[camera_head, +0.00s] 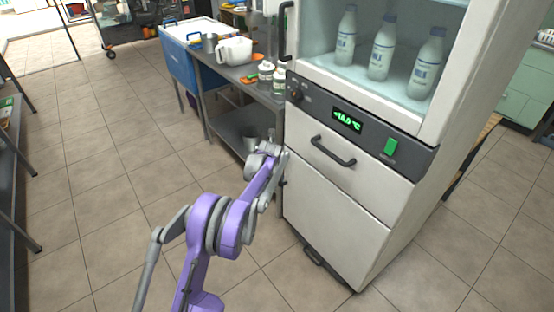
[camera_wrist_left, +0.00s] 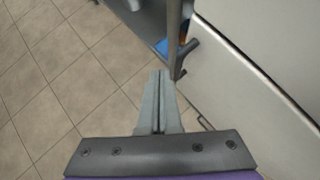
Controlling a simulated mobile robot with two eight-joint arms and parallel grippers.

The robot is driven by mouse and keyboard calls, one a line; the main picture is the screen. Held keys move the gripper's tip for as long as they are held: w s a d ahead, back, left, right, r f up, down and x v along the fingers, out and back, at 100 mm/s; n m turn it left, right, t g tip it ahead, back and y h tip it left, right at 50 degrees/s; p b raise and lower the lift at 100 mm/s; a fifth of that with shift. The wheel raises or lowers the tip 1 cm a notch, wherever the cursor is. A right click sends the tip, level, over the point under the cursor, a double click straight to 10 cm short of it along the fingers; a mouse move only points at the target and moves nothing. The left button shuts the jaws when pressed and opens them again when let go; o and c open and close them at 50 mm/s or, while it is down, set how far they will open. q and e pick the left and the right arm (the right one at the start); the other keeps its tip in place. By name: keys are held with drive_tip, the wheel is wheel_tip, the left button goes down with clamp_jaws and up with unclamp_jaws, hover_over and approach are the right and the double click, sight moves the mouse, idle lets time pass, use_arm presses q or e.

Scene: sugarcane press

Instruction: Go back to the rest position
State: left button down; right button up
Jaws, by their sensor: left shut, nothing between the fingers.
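My left gripper (camera_head: 268,149) is at the end of my purple and grey arm in the head view, just in front of the left edge of the white refrigerator cabinet (camera_head: 335,205). In the left wrist view the left gripper's grey fingers (camera_wrist_left: 160,78) are pressed together with nothing between them. The refrigerator's white front (camera_wrist_left: 245,95) is at the right of that view. My right gripper is in neither view.
Bottles (camera_head: 381,48) stand inside the cabinet's glass upper part. A drawer handle (camera_head: 333,151) sticks out below the display. A metal table (camera_head: 232,82) with a white jug (camera_head: 235,50) stands left of the cabinet. Tiled floor (camera_head: 110,170) is open at left.

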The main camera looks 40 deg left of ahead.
use_arm(q)
drive_tip(key=shift+s+a+r, duration=0.2)
drive_tip(key=shift+s+r, duration=0.4)
